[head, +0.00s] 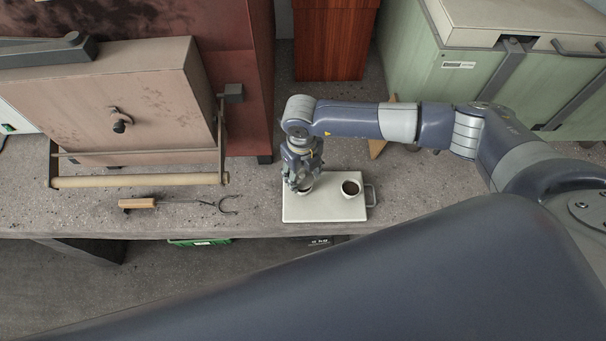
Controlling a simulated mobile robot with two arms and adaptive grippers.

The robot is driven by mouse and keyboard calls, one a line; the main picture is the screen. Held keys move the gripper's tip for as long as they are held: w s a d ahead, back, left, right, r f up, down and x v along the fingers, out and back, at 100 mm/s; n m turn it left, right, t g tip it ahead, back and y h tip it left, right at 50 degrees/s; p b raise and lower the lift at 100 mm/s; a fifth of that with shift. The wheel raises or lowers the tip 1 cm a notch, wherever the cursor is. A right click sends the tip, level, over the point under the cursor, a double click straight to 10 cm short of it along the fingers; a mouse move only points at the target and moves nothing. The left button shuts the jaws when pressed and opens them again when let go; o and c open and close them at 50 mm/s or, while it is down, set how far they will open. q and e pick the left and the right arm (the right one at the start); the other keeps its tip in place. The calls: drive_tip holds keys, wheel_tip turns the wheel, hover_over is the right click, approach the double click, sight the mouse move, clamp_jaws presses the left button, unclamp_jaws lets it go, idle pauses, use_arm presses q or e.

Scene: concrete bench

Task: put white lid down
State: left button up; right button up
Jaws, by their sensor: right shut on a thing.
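No white lid can be made out. A pale, flat tray (325,212) lies on the bench near its front edge. A white cup with dark contents (351,188) stands on the tray's right half. A second white cup (307,188) is at the tray's left half, partly hidden by my right gripper. My right gripper (297,184) points down and is shut at this left cup. Its fingertips are small and partly hidden. I cannot tell whether the cup touches the tray. My left gripper is not in view.
A hook tool with a wooden handle (138,203) lies left of the tray. A pinkish metal box (125,105) with a front bar stands behind it. A green case (460,75) is at the back right. Bare bench lies between tool and tray.

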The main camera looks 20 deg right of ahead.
sight(303, 179)
drive_tip(key=shift+w+d+f, duration=0.1)
drive_tip(key=shift+w, duration=0.1)
wheel_tip(303, 179, down, 3)
drive_tip(key=shift+r+p, duration=0.1)
drive_tip(key=shift+p, duration=0.6)
drive_tip(key=shift+f, duration=0.5)
drive_tip(key=o, duration=0.8)
drive_tip(key=shift+c, duration=0.2)
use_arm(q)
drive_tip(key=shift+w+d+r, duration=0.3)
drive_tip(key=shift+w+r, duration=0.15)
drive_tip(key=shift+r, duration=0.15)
use_arm(e)
drive_tip(key=shift+r, duration=0.1)
